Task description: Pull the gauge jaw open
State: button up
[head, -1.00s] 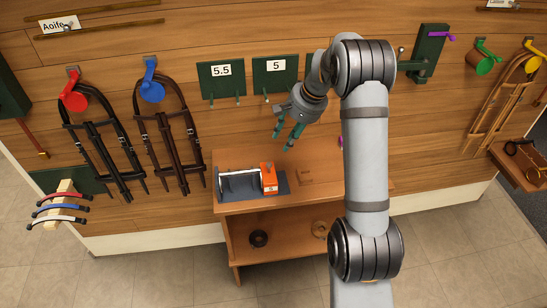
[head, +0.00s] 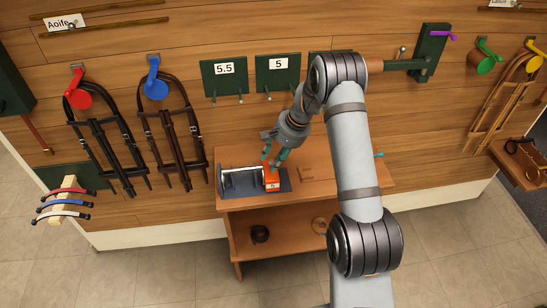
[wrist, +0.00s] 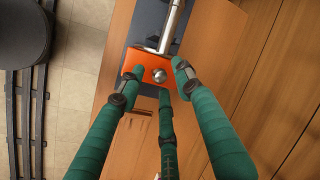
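The gauge (head: 242,183) lies on a dark grey mat on the bench, with a silver rail and a pale end at the left. Its orange jaw (head: 272,180) is at the right end, apart from the left end. In the wrist view the orange jaw (wrist: 152,62) shows a round silver knob on top. My gripper (head: 275,163) is right above the jaw, its green fingers pointing down. In the wrist view my gripper (wrist: 156,76) has fingertips spread on either side of the knob, over the jaw. Whether they touch it is unclear.
Bridles (head: 105,135) hang on the wall at left; number plates 5.5 (head: 224,69) and 5 (head: 278,64) are behind the bench.

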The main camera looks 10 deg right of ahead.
jog(key=shift+c, duration=0.2)
jog(key=c, duration=0.8)
grip_shut()
